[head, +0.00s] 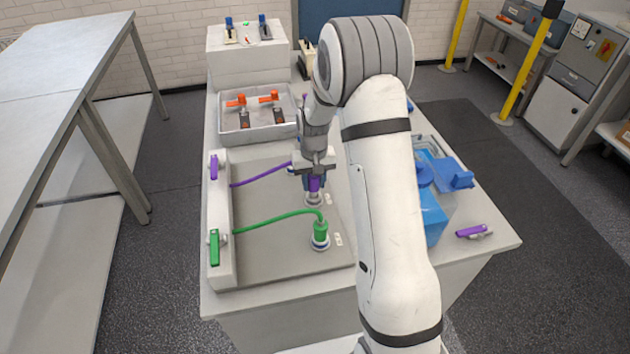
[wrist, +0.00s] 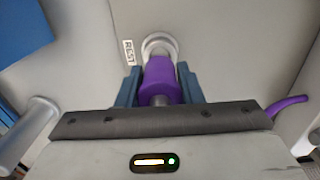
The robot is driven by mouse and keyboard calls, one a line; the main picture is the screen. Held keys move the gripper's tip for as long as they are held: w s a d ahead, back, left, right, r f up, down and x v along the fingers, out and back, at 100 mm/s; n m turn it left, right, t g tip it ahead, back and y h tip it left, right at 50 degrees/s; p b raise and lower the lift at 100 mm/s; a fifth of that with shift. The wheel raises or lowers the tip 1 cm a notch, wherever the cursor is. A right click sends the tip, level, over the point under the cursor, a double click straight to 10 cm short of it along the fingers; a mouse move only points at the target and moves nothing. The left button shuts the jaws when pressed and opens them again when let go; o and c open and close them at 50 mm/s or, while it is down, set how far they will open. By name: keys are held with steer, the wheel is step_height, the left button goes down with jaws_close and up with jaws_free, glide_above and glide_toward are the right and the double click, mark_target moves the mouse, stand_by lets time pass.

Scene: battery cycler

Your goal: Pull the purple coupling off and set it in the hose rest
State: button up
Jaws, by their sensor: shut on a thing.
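The purple coupling (head: 314,184) is held upright between the fingers of my gripper (head: 314,178), which is shut on it. In the wrist view the purple coupling (wrist: 160,80) sits between the two blue-grey fingers. Its far end overlaps a pale round ring (wrist: 159,45), which also shows under the coupling in the head view (head: 313,200). A label beside the ring (wrist: 129,53) appears to read REST, so this looks like the hose rest. I cannot tell whether the coupling is seated in it. A purple hose (head: 262,174) runs from the left block toward my gripper.
A green coupling (head: 320,232) with a green hose stands on a fitting just in front. The left block (head: 222,205) carries a purple and a green handle. A tray with orange-handled parts (head: 238,122) stands behind. Blue containers (head: 432,215) and a loose purple-handled part (head: 472,231) are at right.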

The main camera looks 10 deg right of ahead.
mark_target(314, 189)
steer(key=shift+f, duration=0.2)
steer(key=shift+f+b, duration=0.35)
steer(key=shift+b, duration=0.05)
steer(key=shift+f, duration=0.1)
stand_by(0.4)
steer(key=shift+f+b, duration=0.35)
steer(key=shift+b, duration=0.05)
steer(key=shift+f+b, duration=0.4)
steer(key=shift+f, duration=0.15)
stand_by(0.4)
steer(key=o, duration=1.7)
steer(key=shift+c, duration=0.2)
steer(key=shift+r, duration=0.2)
